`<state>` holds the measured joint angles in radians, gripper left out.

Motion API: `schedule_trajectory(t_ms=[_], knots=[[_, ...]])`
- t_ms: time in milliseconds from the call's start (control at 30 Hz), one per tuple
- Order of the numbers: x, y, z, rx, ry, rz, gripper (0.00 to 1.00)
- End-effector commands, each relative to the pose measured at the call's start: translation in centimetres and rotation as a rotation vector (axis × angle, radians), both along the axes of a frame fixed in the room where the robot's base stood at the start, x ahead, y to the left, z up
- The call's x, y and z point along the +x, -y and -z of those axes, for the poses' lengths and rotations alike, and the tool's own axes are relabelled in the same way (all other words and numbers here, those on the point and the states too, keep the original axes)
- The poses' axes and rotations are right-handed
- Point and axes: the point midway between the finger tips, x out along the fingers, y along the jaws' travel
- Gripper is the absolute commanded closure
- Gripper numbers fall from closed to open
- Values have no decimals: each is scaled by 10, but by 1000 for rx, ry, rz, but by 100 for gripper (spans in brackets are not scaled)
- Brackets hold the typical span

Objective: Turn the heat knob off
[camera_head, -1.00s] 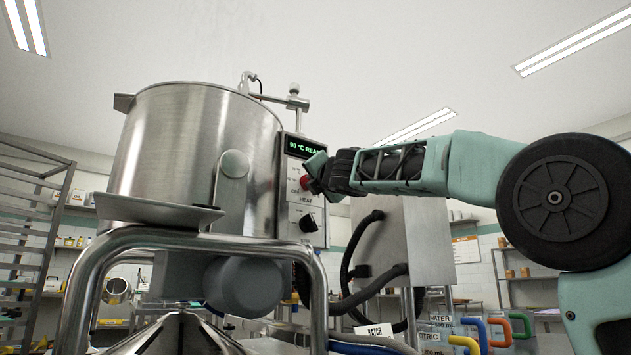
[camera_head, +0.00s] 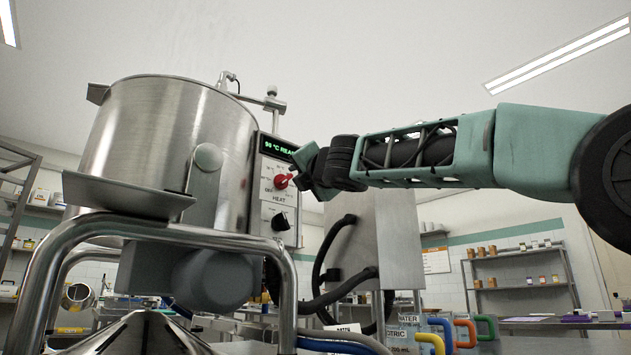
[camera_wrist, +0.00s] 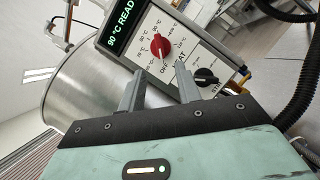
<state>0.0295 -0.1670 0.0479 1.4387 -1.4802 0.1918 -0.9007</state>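The red heat knob (camera_head: 281,181) sits on the white control panel of the steel kettle, above the word HEAT. In the wrist view the red knob (camera_wrist: 159,46) lies just beyond my fingertips, between their lines. Its white pointer shows, with OFF printed near its lower end; I cannot tell the exact setting. My gripper (camera_head: 302,168) is right of the knob in the head view and looks apart from it. In the wrist view my gripper (camera_wrist: 160,76) has its two grey fingers spread, with nothing between them.
The green display (camera_head: 278,147) above reads 90 °C. The steel kettle (camera_head: 165,130) stands left, behind a tubular frame (camera_head: 285,300). A steel box (camera_head: 385,240) and black hoses (camera_head: 330,250) are right.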

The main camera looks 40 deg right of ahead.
Motion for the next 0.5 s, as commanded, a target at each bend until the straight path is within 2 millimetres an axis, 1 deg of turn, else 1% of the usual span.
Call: schedule_trajectory(t_ms=[33,200,267,500], knots=[[-14,-2,5,0,2,1,66],[-52,-9,16,-1,1,0,66],[-55,-12,21,2,8,-4,66],[-69,-14,22,3,15,2,66]])
